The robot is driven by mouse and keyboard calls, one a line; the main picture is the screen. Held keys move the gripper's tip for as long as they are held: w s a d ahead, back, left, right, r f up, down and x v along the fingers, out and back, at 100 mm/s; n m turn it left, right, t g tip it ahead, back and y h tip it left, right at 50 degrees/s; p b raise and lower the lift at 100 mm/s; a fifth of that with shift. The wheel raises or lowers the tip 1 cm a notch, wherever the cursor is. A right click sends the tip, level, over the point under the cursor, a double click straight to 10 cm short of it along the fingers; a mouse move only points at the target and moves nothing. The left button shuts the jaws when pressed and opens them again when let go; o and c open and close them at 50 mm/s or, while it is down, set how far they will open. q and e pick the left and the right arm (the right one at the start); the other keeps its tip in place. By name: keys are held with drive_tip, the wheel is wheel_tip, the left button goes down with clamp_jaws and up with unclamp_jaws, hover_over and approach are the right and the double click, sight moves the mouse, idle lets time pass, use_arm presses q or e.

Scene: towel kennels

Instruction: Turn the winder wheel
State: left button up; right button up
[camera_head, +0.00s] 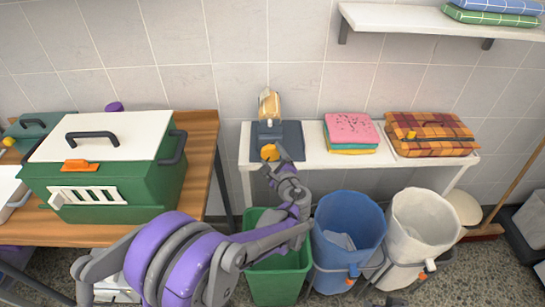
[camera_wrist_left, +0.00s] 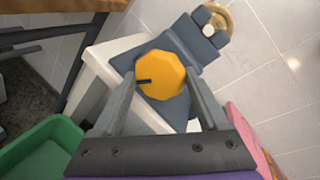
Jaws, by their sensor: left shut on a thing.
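The orange, many-sided winder wheel (camera_head: 270,152) is on the front of a dark grey winder (camera_head: 291,136) on the white wall table. In the left wrist view the wheel (camera_wrist_left: 168,66) faces me, with a short dark mark left of its centre. My left gripper (camera_head: 275,163) reaches up to the wheel from the front. In the left wrist view its two grey fingers (camera_wrist_left: 160,82) stand on either side of the wheel, shut on it. A tan ring-like part (camera_wrist_left: 232,18) shows behind the wheel.
Folded pink, yellow and teal towels (camera_head: 351,132) and a plaid basket (camera_head: 432,134) stand right of the winder. Green (camera_head: 278,276), blue (camera_head: 348,228) and white (camera_head: 423,222) bins stand below. A green kennel (camera_head: 105,178) sits on the wooden table (camera_head: 203,135) at left.

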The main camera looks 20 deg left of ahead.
use_arm(q)
drive_tip(key=shift+r, duration=0.1)
drive_tip(key=o, duration=1.3)
drive_tip(key=shift+c, duration=0.2)
drive_tip(key=v, duration=1)
drive_tip(key=shift+s+d, duration=0.25)
drive_tip(key=shift+s, duration=0.1)
